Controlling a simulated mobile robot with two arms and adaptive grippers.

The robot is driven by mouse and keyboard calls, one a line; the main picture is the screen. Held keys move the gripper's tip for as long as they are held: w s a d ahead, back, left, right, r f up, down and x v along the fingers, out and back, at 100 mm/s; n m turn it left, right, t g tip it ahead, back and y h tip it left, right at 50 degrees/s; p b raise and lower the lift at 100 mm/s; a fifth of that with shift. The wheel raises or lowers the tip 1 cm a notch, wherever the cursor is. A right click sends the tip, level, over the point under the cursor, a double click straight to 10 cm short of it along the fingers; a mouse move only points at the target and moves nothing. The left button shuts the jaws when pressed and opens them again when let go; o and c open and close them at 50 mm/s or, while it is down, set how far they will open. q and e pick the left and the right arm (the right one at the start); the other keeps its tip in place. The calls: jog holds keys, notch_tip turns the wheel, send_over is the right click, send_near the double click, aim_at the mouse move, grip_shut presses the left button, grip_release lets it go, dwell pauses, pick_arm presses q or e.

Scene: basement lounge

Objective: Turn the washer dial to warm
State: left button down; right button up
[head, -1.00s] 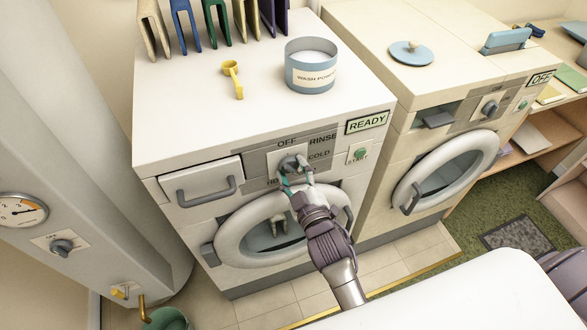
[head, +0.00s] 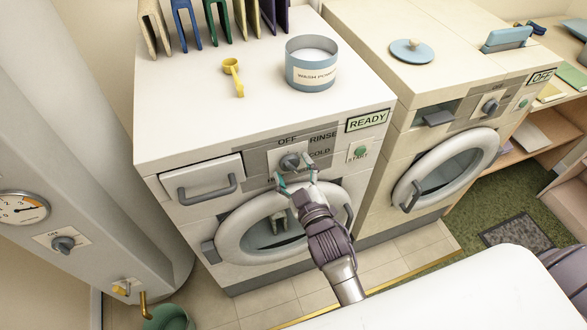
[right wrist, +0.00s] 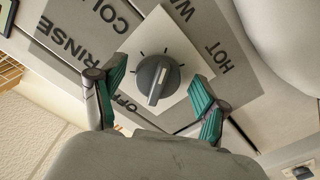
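The washer (head: 200,130) on the left has a grey dial (head: 289,162) on a pale square plate, and a READY display. In the right wrist view the dial (right wrist: 155,80) shows close up, with OFF, RINSE, COLD, HOT and a partly hidden W-word around it. A pale line marks its raised ridge, on the side toward the gripper in that view; I cannot tell which setting is selected. My right gripper (head: 296,174) is open in front of the dial. Its teal-padded fingers stand either side of it, apart from it. My left gripper is out of view.
A START button (head: 360,153) is right of the dial, a drawer handle (head: 208,190) left, and the round door (head: 270,235) below. Washing powder (head: 312,65) and a yellow scoop (head: 233,76) are on top. A second machine (head: 440,85) stands to the right.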

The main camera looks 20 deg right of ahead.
jog(key=s, duration=0.7)
jog(key=shift+s, duration=0.3)
jog(key=shift+d, duration=0.1)
dwell(0.3)
